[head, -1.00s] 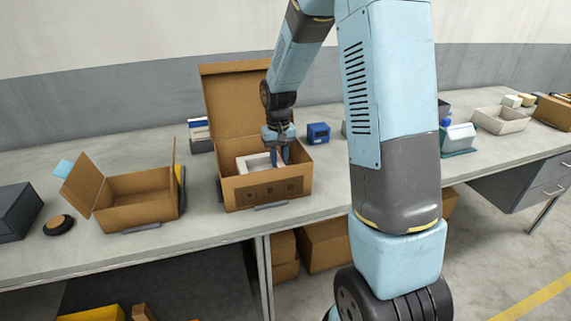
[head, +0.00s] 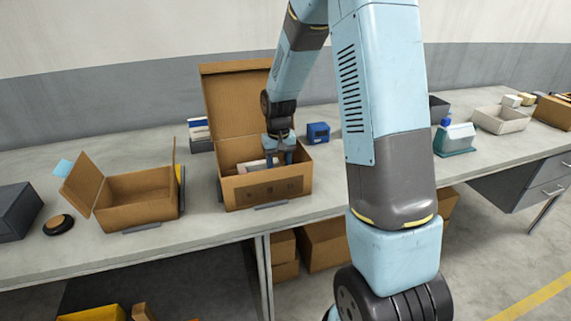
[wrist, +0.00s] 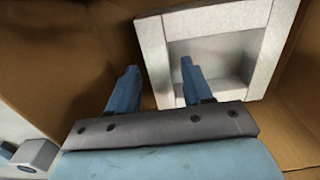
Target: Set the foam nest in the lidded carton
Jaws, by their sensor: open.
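The lidded carton (head: 266,193) is the tall-lidded brown box in the middle of the bench, its lid (head: 233,108) standing up at the back. The foam nest (head: 251,166), a pale block with a square recess, is inside the carton, mostly hidden by the front wall in the head view. In the wrist view the nest (wrist: 153,45) lies within the brown walls. My gripper (head: 280,160) is down in the carton and open; in the wrist view its fingers (wrist: 158,72) stand either side of the nest's left wall. Whether they touch it I cannot tell.
A smaller open carton (head: 138,202) stands to the left, with a black round object (head: 59,224) beside it. A blue box (head: 318,133) sits just right of the lidded carton. A pale tray (head: 500,120) is at the far right.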

